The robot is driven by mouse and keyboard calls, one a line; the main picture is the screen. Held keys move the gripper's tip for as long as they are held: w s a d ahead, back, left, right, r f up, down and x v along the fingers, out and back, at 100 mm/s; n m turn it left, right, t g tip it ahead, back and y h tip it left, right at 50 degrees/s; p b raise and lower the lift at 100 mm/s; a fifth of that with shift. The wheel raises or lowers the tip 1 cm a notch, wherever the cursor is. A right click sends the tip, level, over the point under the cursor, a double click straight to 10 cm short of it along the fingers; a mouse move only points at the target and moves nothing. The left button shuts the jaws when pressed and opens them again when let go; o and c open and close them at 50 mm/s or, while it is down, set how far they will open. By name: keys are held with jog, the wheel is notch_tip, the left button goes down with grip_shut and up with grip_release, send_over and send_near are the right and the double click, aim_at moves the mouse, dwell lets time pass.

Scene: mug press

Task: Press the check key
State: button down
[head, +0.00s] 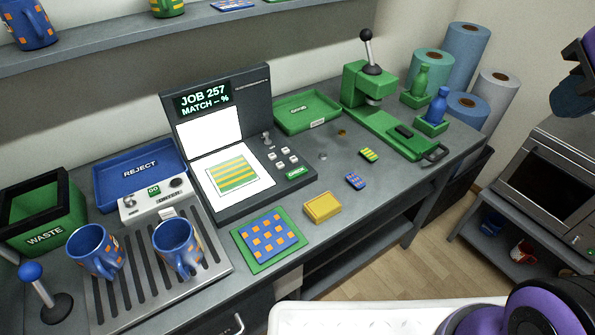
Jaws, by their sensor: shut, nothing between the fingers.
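The check key (297,173) is a green key with white lettering at the lower right of the dark checking station (252,194), beside several small white keys (281,159). The station's raised screen (205,101) reads JOB 257, MATCH – %. A sheet with a green and yellow striped pattern (234,174) lies on its flat bed. Nothing covers the check key. My gripper is not in view; only purple and black parts of my body show at the bottom right.
Two blue mugs stand on a slatted tray (202,283) at the left, near a blue reject tray (115,163) and a waste bin (75,202). A patterned coaster (268,236) and yellow block (322,207) lie in front. A green press (372,85) stands behind right.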

dwell(0.3)
jog(key=w+a+f+n, duration=0.2)
jog(key=w+a+n, duration=0.2)
jog(key=w, duration=0.6)
jog(key=n+t+y, duration=0.1)
jog(key=n+y, duration=0.6)
jog(key=n, duration=0.7)
send_over(296, 173)
notch_tip(296, 173, down, 27)
jog(key=shift+r, duration=0.2)
jog(key=shift+f, duration=0.1)
jog(key=shift+f, duration=4.3)
